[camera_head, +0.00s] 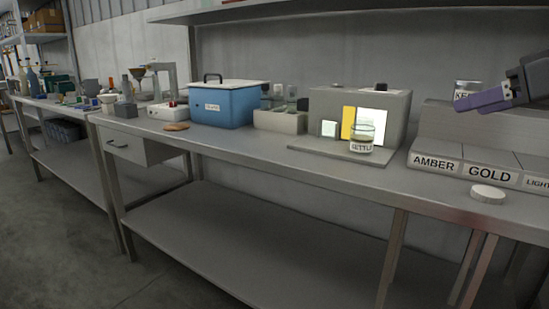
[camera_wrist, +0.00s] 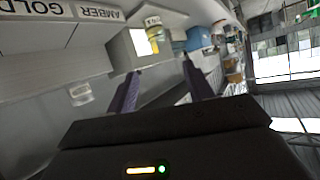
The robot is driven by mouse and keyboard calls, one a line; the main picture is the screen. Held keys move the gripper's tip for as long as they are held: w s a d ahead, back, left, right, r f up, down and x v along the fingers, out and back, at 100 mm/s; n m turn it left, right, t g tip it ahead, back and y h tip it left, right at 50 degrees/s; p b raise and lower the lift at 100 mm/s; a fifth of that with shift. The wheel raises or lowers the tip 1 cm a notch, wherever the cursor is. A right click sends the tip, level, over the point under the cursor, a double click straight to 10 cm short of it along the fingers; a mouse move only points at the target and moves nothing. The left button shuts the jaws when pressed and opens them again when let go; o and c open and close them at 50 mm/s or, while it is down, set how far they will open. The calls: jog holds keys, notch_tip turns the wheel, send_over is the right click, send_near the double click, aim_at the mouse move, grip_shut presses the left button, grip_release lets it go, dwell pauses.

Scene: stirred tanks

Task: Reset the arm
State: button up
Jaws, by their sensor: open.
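My gripper (camera_head: 466,99) is at the right edge of the head view, above the bench and near the stepped block labelled AMBER and GOLD (camera_head: 463,168). In the wrist view my gripper (camera_wrist: 161,70) shows its two purple fingers spread apart with nothing between them. A second labelled jar (camera_head: 467,89) is partly hidden behind the fingers.
A white round lid (camera_head: 488,194) lies on the bench in front of the stepped block. A blue box with a white lid (camera_head: 226,105) stands further left on the steel bench (camera_head: 262,152). A shelf (camera_head: 300,13) runs above the bench. The bench front between is mostly clear.

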jog(key=s+a+f+m+g+h, duration=0.1)
jog(key=s+a+f+m+g, duration=0.1)
jog(key=a+f, duration=0.55)
jog(key=s+a+f+m+g+h, duration=0.15)
jog(key=a+f, duration=0.25)
jog(key=f, duration=0.7)
jog(key=s+a+f+g+h, duration=0.1)
jog(key=s+a+f, duration=0.1)
jog(key=s+f, duration=0.3)
jog(key=s+a+f+g+h, duration=0.1)
jog(key=s+f, duration=0.4)
jog(key=f, duration=0.8)
jog(key=shift+a+h, duration=0.55)
jog(key=shift+a, duration=0.45)
